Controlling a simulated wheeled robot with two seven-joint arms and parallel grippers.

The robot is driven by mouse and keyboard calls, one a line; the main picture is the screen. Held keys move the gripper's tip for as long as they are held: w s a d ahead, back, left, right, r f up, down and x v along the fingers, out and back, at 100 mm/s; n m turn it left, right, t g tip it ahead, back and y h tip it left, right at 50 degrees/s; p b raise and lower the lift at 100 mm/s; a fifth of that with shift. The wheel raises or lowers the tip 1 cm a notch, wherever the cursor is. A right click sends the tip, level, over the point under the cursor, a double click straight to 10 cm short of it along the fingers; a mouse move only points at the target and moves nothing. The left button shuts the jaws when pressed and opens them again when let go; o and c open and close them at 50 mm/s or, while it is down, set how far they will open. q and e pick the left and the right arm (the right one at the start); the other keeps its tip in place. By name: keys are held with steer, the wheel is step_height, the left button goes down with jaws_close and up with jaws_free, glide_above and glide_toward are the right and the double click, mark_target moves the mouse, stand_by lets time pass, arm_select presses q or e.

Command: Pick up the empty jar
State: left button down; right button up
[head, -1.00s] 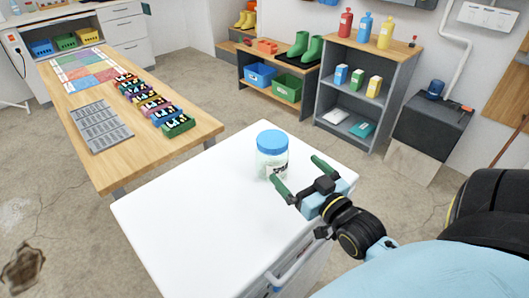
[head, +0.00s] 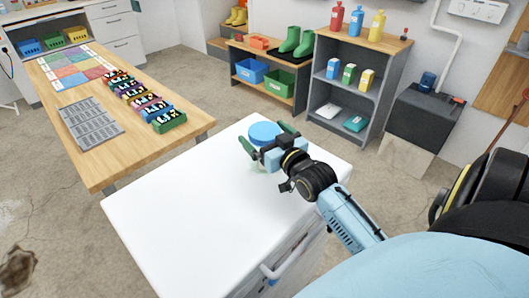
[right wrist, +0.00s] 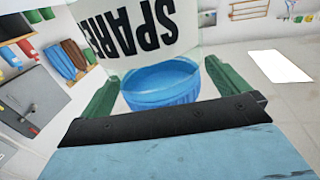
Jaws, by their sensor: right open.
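The jar (head: 264,134) stands on the white cabinet top (head: 170,225); its blue lid shows in the head view, and my right gripper hides most of its body. In the right wrist view the blue lid (right wrist: 160,85) and an upside-down label reading "SPARE" (right wrist: 125,28) show. My right gripper (head: 266,138) is open, with one green finger on either side of the jar. In the right wrist view the fingers flank the lid, with a gap visible at least on the right. Whether they touch the glass I cannot tell. My left gripper is not in view.
A wooden table (head: 97,175) with a grey grid tray (head: 90,122) and several small coloured crates stands to the left. Shelves (head: 350,95) with bottles and boxes stand behind. The white top is otherwise clear.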

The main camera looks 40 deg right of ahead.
steer(key=shift+w, duration=0.25)
steer(key=c, duration=1.6)
